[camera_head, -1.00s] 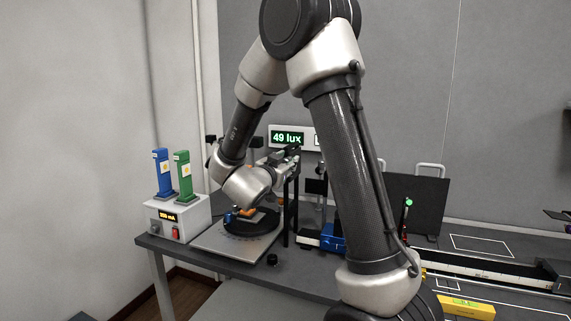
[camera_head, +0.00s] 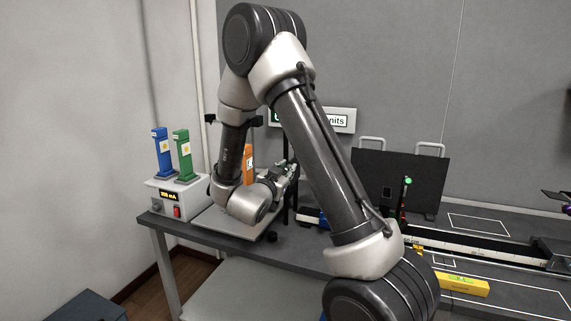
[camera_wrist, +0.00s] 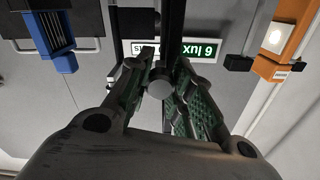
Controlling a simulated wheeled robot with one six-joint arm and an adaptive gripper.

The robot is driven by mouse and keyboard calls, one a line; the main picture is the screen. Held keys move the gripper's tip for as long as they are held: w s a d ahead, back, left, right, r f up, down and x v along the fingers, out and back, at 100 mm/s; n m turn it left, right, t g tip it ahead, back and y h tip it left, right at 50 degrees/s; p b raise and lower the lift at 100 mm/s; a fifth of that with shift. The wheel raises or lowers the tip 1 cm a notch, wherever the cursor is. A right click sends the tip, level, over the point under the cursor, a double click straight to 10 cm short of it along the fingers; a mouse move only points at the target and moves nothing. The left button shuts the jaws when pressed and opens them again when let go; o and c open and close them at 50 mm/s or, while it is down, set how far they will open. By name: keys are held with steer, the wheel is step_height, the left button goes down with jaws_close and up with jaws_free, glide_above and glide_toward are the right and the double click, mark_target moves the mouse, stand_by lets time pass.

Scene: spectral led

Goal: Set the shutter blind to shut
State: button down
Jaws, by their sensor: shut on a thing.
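In the wrist view my gripper (camera_wrist: 160,85) has its two green-padded fingers closed around a small round grey knob (camera_wrist: 161,89). The knob sits in front of a dark upright post (camera_wrist: 172,25), which I take to be part of the shutter blind. The blind's slats and opening are not clear in either view. In the head view my gripper (camera_head: 289,174) is beside the dark post, partly hidden by my arm.
An orange lamp holder (camera_head: 249,160) stands behind my wrist. Blue (camera_head: 162,152) and green (camera_head: 183,155) holders stand on a power box (camera_head: 165,196) at left. A black panel (camera_head: 400,178) and a long rail (camera_head: 490,252) are to the right.

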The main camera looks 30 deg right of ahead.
steer(key=shift+f, duration=0.25)
steer(key=c, duration=1.3)
jaws_free()
steer(key=shift+o, duration=0.5)
steer(key=v, duration=1.2)
